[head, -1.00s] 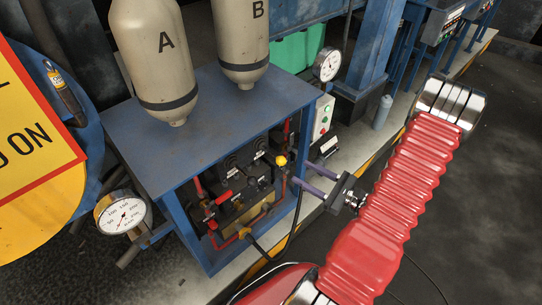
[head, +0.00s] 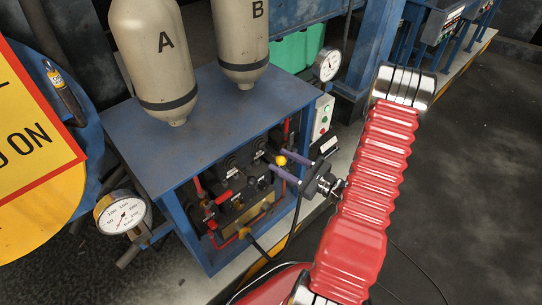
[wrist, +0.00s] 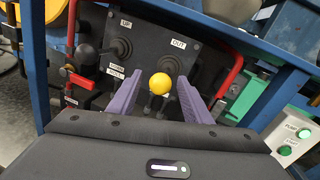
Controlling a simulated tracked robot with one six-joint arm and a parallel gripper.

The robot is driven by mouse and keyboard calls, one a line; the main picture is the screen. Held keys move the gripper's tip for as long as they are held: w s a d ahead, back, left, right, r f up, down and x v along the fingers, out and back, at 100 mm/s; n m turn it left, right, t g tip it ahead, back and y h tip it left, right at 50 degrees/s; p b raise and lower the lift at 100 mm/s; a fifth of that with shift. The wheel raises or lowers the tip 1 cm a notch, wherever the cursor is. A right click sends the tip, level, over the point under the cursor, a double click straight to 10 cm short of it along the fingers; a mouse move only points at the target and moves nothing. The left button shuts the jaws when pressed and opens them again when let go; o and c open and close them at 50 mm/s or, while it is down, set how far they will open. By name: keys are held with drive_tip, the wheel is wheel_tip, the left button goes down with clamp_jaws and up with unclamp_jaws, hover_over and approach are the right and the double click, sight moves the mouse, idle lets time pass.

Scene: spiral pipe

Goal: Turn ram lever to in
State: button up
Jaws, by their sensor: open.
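The yellow knob also shows in the head view (head: 280,160). My gripper (wrist: 160,88) is open, with one purple finger on each side of the knob and gaps visible on both sides in the wrist view. In the head view my gripper (head: 278,163) reaches into the cabinet's open front from the right. The lever's shaft is partly hidden behind the knob.
A second lever with a black knob (wrist: 84,52) stands left of the left finger. Red pipes (wrist: 228,78) run beside the panel. The blue cabinet (head: 218,105) frames it, with a green-button box (wrist: 296,138) at right. Open floor lies right of my arm.

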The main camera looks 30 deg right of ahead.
drive_tip(key=shift+x, duration=2.45)
drive_tip(key=shift+c, duration=0.4)
clamp_jaws()
